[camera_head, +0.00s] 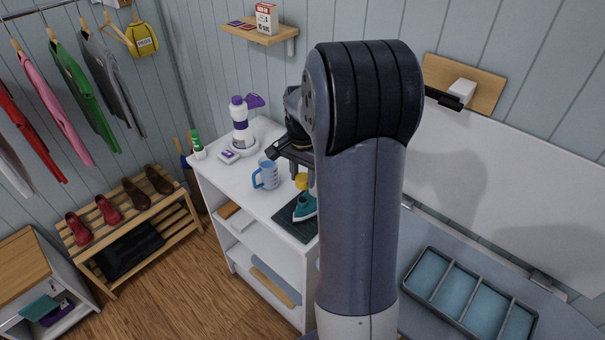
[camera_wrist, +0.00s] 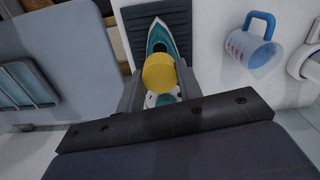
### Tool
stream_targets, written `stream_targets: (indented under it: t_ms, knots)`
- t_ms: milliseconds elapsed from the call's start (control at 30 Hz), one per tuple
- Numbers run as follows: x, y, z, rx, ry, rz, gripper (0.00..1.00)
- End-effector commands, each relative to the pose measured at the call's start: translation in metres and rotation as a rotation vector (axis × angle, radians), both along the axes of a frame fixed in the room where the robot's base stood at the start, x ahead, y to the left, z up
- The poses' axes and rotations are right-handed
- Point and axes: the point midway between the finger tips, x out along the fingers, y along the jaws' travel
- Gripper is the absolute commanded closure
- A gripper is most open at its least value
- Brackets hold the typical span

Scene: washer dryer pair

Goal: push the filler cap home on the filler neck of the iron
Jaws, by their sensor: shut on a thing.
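The iron (camera_head: 305,207) is teal and white and rests on a dark ribbed mat (camera_head: 291,222) on the white shelf unit. It also shows in the wrist view (camera_wrist: 160,40), with its pointed tip toward the top. The yellow filler cap (camera_wrist: 159,72) is between the fingers of my gripper (camera_wrist: 160,88), which is shut on it. In the head view the cap (camera_head: 301,180) appears just above the iron. The cap hides the filler neck, so I cannot tell whether the two touch. My arm hides part of the gripper in the head view.
A blue measuring jug (camera_head: 266,175) stands beside the mat. A divided tray (camera_head: 468,295) lies at the right. White top is bare around the jug.

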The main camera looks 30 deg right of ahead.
Motion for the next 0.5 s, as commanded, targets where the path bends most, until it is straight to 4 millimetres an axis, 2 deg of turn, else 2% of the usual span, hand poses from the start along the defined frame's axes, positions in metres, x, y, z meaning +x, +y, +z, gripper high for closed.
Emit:
stream_targets:
  t_ms: [500]
  knots:
    - [0.0, 0.0, -0.03, 0.0, 0.001, 0.001, 0.87]
